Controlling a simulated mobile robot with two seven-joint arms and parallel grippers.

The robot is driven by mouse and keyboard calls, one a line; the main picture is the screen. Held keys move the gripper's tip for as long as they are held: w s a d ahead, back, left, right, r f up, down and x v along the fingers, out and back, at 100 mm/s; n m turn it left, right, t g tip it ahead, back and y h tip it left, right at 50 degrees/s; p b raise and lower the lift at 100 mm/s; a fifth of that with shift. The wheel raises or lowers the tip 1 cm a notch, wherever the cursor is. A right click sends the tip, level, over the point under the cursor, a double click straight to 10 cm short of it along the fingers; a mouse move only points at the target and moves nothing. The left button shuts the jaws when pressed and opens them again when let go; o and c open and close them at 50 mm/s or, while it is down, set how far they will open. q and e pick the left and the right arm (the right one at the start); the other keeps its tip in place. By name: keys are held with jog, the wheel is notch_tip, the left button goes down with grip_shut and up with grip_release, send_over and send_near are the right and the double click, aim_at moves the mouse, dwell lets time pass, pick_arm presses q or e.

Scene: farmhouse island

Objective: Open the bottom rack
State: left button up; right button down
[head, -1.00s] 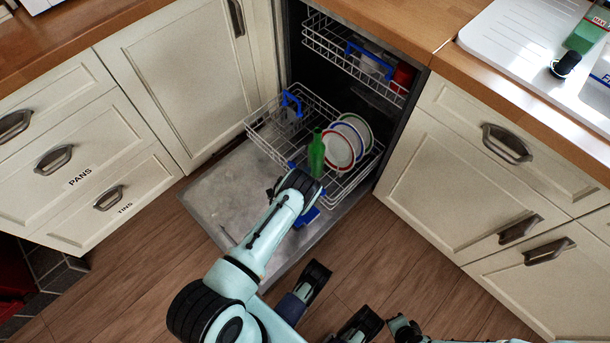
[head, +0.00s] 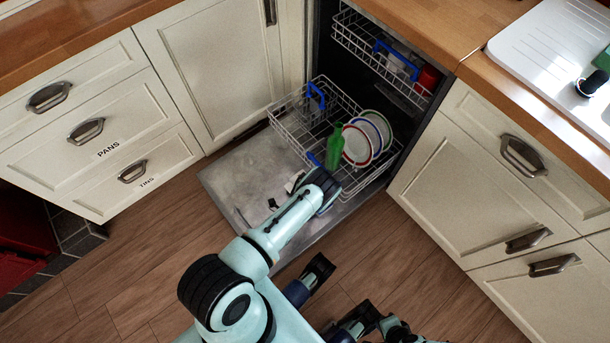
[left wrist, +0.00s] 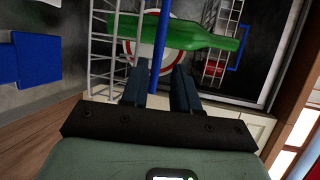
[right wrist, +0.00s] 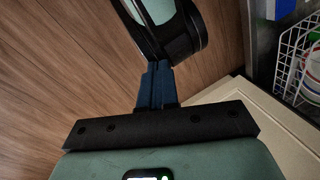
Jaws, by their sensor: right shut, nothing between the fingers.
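The bottom rack (head: 292,128) is a white wire basket, pulled partly out over the lowered dishwasher door (head: 250,180). It holds plates (head: 357,146), a green bottle (head: 334,150) and a blue piece (head: 316,97). My left gripper (left wrist: 160,88) is at the rack's front; in the head view my wrist hides its fingers. In the left wrist view its fingers stand apart, with a blue bar (left wrist: 161,45) running between them; whether they touch it I cannot tell. The bottle also shows there (left wrist: 190,34). My right gripper (right wrist: 156,72) is shut and empty, away from the rack.
The upper rack (head: 372,48), with a red item (head: 428,77), sits above inside the dishwasher. Closed cabinets with metal handles (head: 523,155) flank the opening. The wooden floor (head: 150,250) before the door is clear. A blue block (left wrist: 35,50) shows in the left wrist view.

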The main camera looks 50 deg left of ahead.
pick_arm(q)
jog(key=shift+v, duration=1.4)
pick_arm(e)
jog(key=shift+s+a+r, duration=0.25)
jog(key=shift+s+r, duration=0.05)
jog(key=shift+s, duration=0.15)
